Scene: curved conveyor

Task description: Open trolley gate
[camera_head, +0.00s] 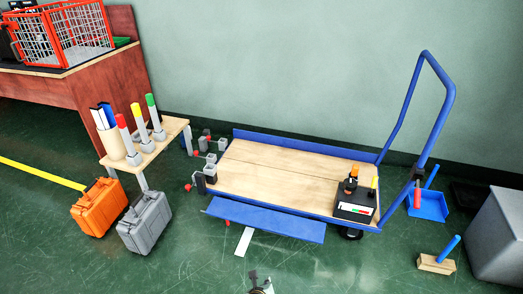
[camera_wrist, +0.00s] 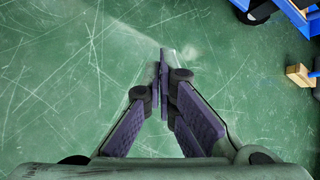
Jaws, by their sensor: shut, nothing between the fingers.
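The trolley (camera_head: 275,165) has a wooden deck, a blue frame and a tall blue push handle at its right end. A blue side panel (camera_head: 265,219), which looks like its gate, runs along the near long edge and leans outward and down from the deck. The far blue panel (camera_head: 300,146) stands upright. My gripper (camera_wrist: 163,70) is shut and empty above bare green floor. In the head view its tip seems to show at the bottom edge, apart from the near panel.
A black control box (camera_head: 355,205) sits on the deck's right end. Left stand a small wooden table (camera_head: 172,133), an orange case (camera_head: 99,206) and a grey case (camera_head: 145,221). A wooden block with a blue handle (camera_head: 437,262) lies right. The floor before the trolley is mostly clear.

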